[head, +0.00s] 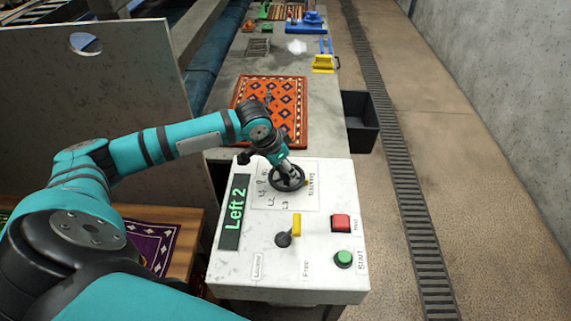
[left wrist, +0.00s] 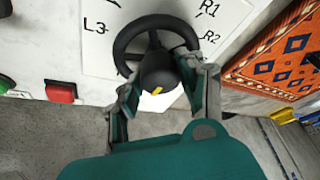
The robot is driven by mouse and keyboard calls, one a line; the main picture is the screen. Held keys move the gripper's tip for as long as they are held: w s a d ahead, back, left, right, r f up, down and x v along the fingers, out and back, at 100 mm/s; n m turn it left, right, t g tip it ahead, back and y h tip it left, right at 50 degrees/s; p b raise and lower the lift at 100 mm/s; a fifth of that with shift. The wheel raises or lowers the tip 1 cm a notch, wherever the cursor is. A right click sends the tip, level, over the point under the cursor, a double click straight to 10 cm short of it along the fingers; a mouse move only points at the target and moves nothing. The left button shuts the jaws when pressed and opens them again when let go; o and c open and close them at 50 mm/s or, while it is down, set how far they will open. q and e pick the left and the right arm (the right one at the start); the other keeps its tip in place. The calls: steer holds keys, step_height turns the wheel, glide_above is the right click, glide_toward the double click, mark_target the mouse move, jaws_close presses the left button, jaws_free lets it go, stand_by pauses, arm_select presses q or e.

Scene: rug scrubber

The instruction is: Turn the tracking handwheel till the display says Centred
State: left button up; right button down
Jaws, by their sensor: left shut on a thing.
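The black tracking handwheel (head: 289,190) sits on the white control panel (head: 333,277). It also shows in the left wrist view (left wrist: 119,47), with a dark knob (left wrist: 157,62) that carries a yellow mark. My left gripper (left wrist: 162,78) is shut on the handwheel, its fingers on either side of the knob. In the head view my left gripper (head: 284,168) comes down onto the wheel from above. The display (head: 235,212) reads "Left 2" in green. Scale labels such as L3, R1 and R2 surround the wheel. My right gripper is not in view.
On the panel are a red button (head: 341,222), a green Start button (head: 344,259) and a yellow-handled lever (head: 296,226). A patterned orange rug (head: 275,98) lies on the bench beyond. A dark bin (head: 361,122) stands to the right; a floor grating runs past it.

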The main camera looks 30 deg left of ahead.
arm_select(q)
steer(key=m+p, duration=0.2)
steer(key=shift+a+r+h+p, duration=0.1)
steer(key=shift+r+h+p, duration=0.2)
steer(key=shift+h, duration=0.1)
steer(key=m+h+p, duration=0.1)
steer(key=m, duration=0.2)
steer(key=shift+w+f+g, duration=0.1)
steer(key=shift+f+g, duration=0.05)
steer(key=shift+g, duration=0.25)
steer(key=m+g, duration=0.1)
steer(key=m, duration=0.2)
steer(key=shift+w+f+h, duration=0.1)
steer(key=shift+f+h, duration=0.05)
steer(key=shift+h, duration=0.25)
steer(key=shift+m+g, duration=0.4)
steer(key=shift+m, duration=0.8)
steer(key=shift+a+m, duration=0.1)
steer(key=shift+m, duration=0.3)
steer(key=o, duration=1.1)
steer(key=shift+o, duration=0.2)
